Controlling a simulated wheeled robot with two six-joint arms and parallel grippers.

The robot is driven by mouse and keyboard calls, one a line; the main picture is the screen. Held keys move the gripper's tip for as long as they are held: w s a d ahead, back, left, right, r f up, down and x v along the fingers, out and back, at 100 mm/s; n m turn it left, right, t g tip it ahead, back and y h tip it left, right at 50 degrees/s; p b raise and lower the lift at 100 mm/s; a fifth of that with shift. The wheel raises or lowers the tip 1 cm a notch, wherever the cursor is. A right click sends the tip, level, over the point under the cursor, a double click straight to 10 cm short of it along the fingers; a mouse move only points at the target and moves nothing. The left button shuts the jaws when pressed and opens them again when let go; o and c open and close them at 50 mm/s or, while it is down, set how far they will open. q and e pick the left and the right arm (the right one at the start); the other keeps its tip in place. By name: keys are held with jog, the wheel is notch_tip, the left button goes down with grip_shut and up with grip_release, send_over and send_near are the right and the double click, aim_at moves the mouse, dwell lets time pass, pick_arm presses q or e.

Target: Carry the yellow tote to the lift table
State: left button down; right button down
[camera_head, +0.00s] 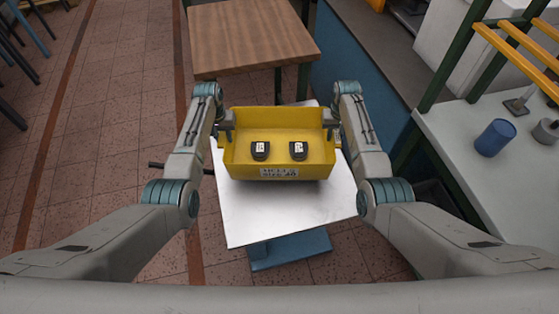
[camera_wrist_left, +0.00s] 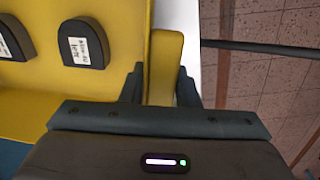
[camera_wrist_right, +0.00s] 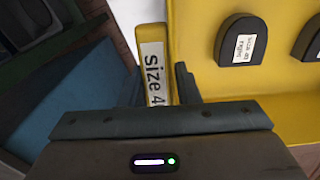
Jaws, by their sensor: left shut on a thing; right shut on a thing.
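The yellow tote (camera_head: 240,153) is in the middle of the head view, level and over the white top (camera_head: 260,215) of the lift table, which has a blue base (camera_head: 290,250). A dark shadow lies under the tote; I cannot tell whether it touches the top. Two dark shoe lasts (camera_head: 260,150) with white labels stand inside it. My left gripper (camera_head: 229,128) is shut on the tote's left end wall, seen in the left wrist view (camera_wrist_left: 165,60). My right gripper (camera_head: 331,126) is shut on the right end wall, which bears a size label in the right wrist view (camera_wrist_right: 153,65).
A wooden table (camera_head: 250,35) stands just behind the lift table. A rack and bench with a blue cup (camera_head: 495,138) are at the right. A dark bar (camera_head: 180,168) sticks out left of the lift table. Tiled floor (camera_head: 110,110) is open at the left.

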jog(key=shift+f, duration=0.1)
